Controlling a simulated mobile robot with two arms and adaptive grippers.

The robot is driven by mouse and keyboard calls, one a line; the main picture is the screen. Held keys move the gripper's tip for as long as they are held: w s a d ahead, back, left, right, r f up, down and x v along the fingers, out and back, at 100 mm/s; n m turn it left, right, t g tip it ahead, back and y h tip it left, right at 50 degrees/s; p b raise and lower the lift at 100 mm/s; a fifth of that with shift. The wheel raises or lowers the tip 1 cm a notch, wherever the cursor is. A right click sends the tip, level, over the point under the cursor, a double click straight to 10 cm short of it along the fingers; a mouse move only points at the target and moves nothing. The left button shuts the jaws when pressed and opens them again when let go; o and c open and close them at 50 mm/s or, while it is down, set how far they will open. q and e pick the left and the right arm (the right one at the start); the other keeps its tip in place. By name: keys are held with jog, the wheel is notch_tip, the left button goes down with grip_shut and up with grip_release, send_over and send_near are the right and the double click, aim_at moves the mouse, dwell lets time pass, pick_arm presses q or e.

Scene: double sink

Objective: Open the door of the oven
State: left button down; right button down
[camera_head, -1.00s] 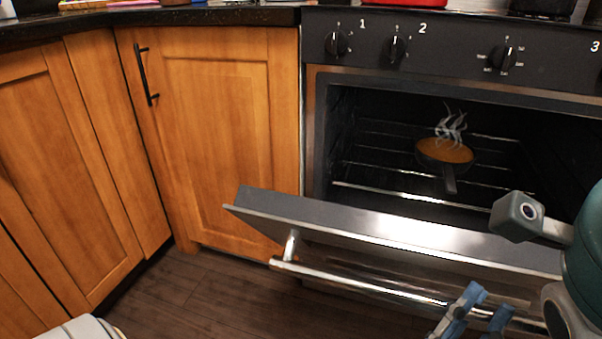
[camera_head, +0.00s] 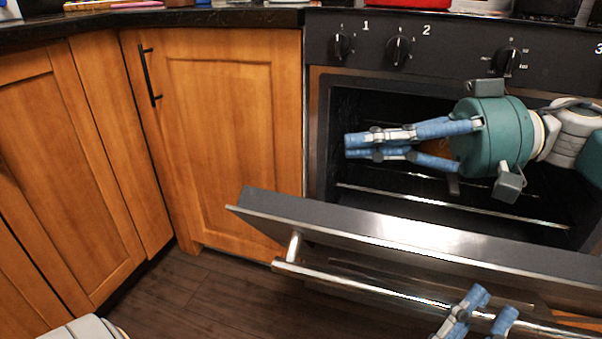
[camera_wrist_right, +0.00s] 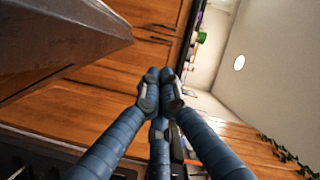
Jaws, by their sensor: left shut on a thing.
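The oven (camera_head: 320,140) stands at the right of the head view with its door (camera_head: 390,232) partly open, tilted down and outward. The door's metal handle (camera_head: 370,292) runs along its outer face. My left gripper (camera_head: 482,318), at the bottom right, is shut on the handle; its arm is out of view. My right gripper (camera_head: 348,147) is in front of the oven opening, above the door's top edge, with its fingers pointing left. Its fingertips are together and empty in the right wrist view (camera_wrist_right: 160,75). The door's edge also shows there at upper left (camera_wrist_right: 60,40).
Wooden cabinets (camera_head: 225,130) stand to the left. Control knobs (camera_head: 398,50) line the panel above. Dark floor (camera_head: 200,290) is clear below the cabinets.

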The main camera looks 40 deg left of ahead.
pick_arm(q)
jog(key=shift+a+r, duration=0.1)
pick_arm(e)
jog(key=s+a+f, duration=0.1)
jog(key=a, duration=0.1)
jog(key=s+a+f+m, duration=0.1)
jog(key=a+f, duration=0.1)
jog(key=s+a+f+m+t, duration=0.1)
jog(key=a, duration=0.2)
jog(key=shift+s+f, duration=0.2)
jog(key=shift+f, duration=0.05)
jog(key=shift+s+f, duration=0.4)
jog(key=shift+s, duration=0.1)
